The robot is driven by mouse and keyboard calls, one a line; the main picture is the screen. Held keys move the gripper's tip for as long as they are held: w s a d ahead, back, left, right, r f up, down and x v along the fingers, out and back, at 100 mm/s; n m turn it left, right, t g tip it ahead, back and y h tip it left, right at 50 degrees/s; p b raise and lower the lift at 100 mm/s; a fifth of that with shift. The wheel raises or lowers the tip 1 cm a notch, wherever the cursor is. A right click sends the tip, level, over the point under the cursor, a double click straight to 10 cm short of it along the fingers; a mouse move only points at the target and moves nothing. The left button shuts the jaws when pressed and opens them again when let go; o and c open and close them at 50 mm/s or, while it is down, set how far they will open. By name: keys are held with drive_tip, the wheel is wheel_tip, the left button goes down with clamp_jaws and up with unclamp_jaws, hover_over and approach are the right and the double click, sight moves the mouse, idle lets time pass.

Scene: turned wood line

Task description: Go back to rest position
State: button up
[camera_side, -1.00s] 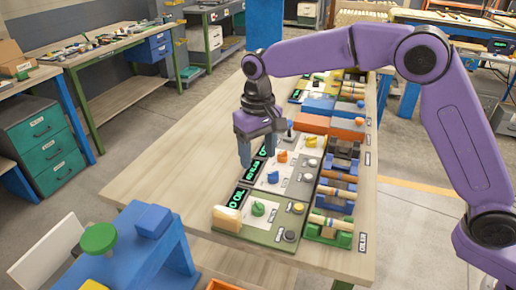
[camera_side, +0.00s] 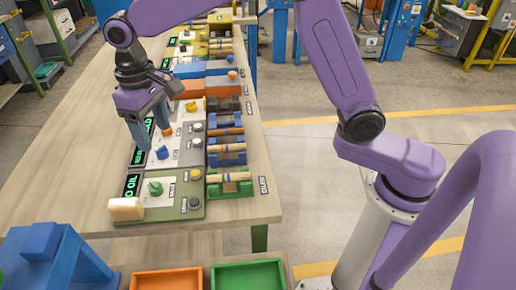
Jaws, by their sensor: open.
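My gripper (camera_side: 152,136) is open and points down, its two blue fingers above the row of panels on the wooden table (camera_side: 75,165). Nothing shows between the fingers. Below and in front of it is a panel with a blue knob (camera_side: 162,152) and a white button. An orange knob (camera_side: 167,129) shows just behind the fingers. Whether the fingertips touch anything cannot be told.
Turned wood pieces (camera_side: 229,176) lie in green and blue cradles along the table's right side. An orange tray (camera_side: 167,281) and a green tray (camera_side: 248,276) stand in front. The table's left part is bare.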

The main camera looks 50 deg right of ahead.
drive_tip(key=s+d+f+n, duration=0.1)
drive_tip(key=s+d+n, duration=0.3)
drive_tip(key=s+d, duration=0.7)
drive_tip(key=s+d+f+n, duration=0.1)
drive_tip(key=s+d+n, duration=0.3)
drive_tip(key=s+d, duration=0.6)
drive_tip(key=s, duration=0.8)
drive_tip(key=shift+d+f, duration=0.25)
drive_tip(key=shift+d, duration=0.15)
